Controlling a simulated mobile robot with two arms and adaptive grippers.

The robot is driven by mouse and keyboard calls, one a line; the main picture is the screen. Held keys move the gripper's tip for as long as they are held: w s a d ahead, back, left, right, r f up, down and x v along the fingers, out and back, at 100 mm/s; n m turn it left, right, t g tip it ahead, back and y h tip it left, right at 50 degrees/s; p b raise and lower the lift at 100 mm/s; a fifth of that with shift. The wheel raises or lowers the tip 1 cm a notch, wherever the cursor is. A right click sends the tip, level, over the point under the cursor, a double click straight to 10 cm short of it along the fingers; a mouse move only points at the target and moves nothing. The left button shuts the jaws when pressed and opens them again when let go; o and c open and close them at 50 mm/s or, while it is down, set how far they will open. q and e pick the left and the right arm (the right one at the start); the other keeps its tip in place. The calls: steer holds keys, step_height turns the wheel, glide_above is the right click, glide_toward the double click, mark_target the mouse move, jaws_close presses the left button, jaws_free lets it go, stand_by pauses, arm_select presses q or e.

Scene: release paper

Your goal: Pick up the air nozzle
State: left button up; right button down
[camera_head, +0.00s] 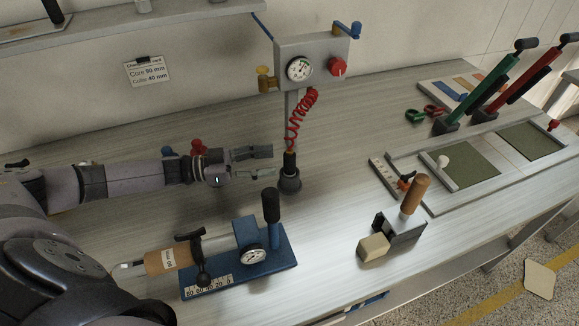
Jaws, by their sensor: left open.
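The air nozzle (290,163) is a slim black piece at the lower end of a red coiled hose (299,119). It stands upright in a dark round base (289,184) on the bench. My left gripper (271,162) comes in from the left, roughly level with the nozzle. Its two fingers are apart, one above the other in the picture, and their tips are just left of the nozzle. Nothing shows between them. I cannot tell whether a finger touches the nozzle. My right gripper is out of view.
A grey gauge box (312,61) on a post stands behind the nozzle. A blue gauge fixture (268,250) with a black handle stands in front of my left gripper. A wooden-handled tool (413,196) is to the right. Bench space right of the nozzle is clear.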

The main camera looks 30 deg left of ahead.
mark_target(290, 158)
arm_select(q)
steer(key=p+x, duration=0.1)
steer(key=x, duration=0.5)
steer(key=shift+r+p, duration=0.1)
steer(key=shift+p, duration=0.2)
steer(key=shift+w+d, duration=0.1)
steer(key=shift+d, duration=0.1)
steer(key=shift+c, duration=0.3)
steer(key=shift+c, duration=0.7)
steer(key=c, duration=0.8)
jaws_close()
